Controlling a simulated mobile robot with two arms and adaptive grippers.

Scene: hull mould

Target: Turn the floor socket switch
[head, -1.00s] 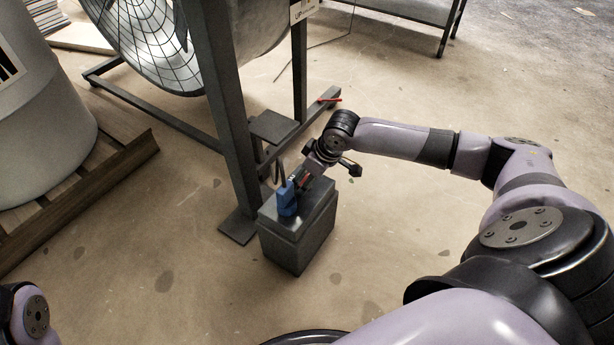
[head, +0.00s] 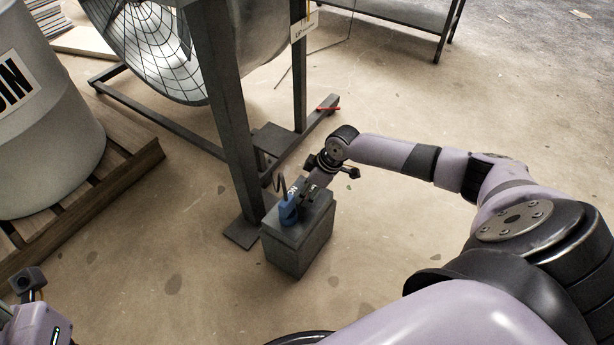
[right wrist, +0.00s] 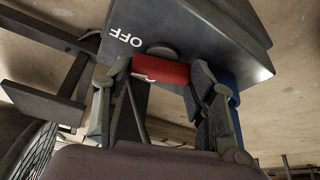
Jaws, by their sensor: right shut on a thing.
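The floor socket is a dark grey box (head: 297,247) standing on the floor beside the steel post. Its switch is a red handle (right wrist: 160,69) in the right wrist view, next to a white OFF label (right wrist: 124,37). My right gripper (head: 308,198) is over the box top. In the right wrist view its fingers (right wrist: 160,74) stand on both sides of the red handle and are shut on it. In the head view the handle is hidden by the gripper. A blue plug (head: 288,213) sits on the box, close beside the gripper. My left gripper's fingers are out of view.
The steel post (head: 226,110) and its foot stand right behind the box. A caged fan (head: 150,45) is at the back left. A white drum (head: 45,120) stands on a wooden pallet (head: 125,170) at left. Floor in front and to the right is clear.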

